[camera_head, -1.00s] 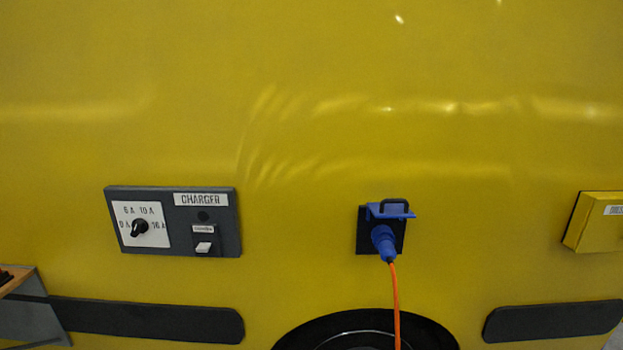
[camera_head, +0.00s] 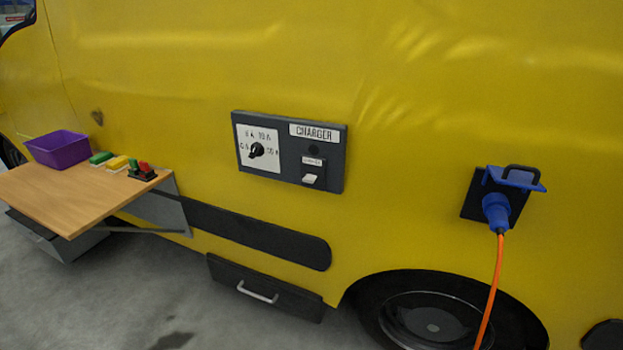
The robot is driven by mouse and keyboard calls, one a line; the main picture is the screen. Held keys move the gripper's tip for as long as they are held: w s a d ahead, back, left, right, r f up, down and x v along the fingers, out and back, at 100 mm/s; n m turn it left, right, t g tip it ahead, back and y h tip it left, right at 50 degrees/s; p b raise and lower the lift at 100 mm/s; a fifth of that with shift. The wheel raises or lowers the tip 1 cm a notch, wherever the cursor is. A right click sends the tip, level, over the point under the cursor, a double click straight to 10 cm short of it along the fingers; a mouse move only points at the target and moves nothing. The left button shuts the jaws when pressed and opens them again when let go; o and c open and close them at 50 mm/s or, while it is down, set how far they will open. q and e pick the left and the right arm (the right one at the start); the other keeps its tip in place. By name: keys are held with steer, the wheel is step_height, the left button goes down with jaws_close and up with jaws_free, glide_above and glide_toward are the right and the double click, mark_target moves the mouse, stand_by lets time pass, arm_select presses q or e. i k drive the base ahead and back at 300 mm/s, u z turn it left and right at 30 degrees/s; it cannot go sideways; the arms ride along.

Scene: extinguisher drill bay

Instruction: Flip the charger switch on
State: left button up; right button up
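The charger panel (camera_head: 338,165) is a dark grey box on the yellow van side, near the middle of the head view, with a white CHARGER label. Its charger switch (camera_head: 311,179) is a small white rocker at the lower right of the panel, under a small label. A dark round lamp (camera_head: 314,150) sits above that label and looks unlit. A black rotary knob (camera_head: 257,150) sits on a white dial plate at the panel's left; its exact setting is too small to tell. Neither of my grippers is in view.
A blue plug (camera_head: 496,209) with an orange cable (camera_head: 490,290) sits in a socket to the right. A wooden shelf (camera_head: 75,205) juts out at left, holding a purple bin (camera_head: 60,149) and small coloured items. A drawer (camera_head: 264,289) is below the panel.

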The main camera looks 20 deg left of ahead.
mark_target(309, 178)
steer(key=u, duration=0.05)
steer(key=k, duration=0.6)
steer(key=z, duration=0.8)
steer(key=i, duration=1.15)
steer(key=u, duration=0.65)
